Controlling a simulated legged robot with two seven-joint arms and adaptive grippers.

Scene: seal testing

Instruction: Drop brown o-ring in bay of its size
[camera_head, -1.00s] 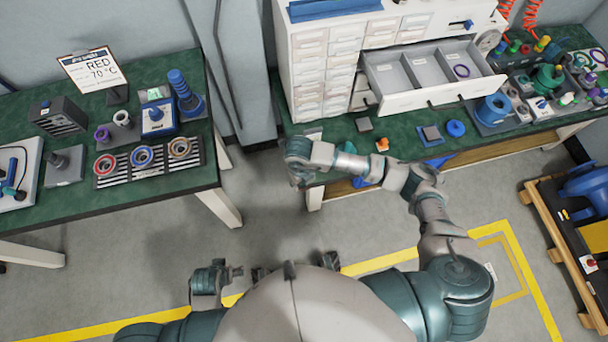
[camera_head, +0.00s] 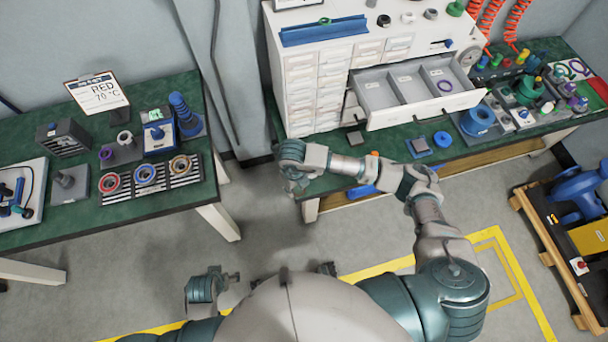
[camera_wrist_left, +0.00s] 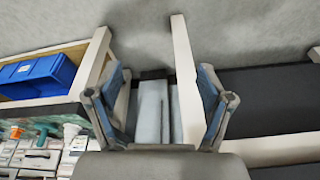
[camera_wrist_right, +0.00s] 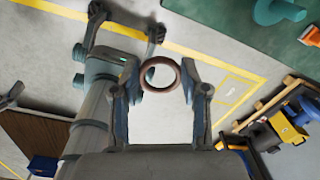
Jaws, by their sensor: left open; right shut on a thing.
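The brown o-ring (camera_wrist_right: 160,60) is pinched between the fingertips of my right gripper (camera_wrist_right: 161,78), with its round opening facing the right wrist camera. In the head view my right gripper (camera_head: 294,186) is in front of the bench, left of and below the open drawer (camera_head: 420,114); the o-ring cannot be made out there. The drawer has three bays. The left bay (camera_head: 374,94) and middle bay (camera_head: 409,87) look empty; the right bay holds a purple ring (camera_head: 438,87). My left gripper (camera_wrist_left: 160,80) is open and empty, low near my body (camera_head: 230,278).
The white cabinet (camera_head: 315,95) stands on the green bench.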

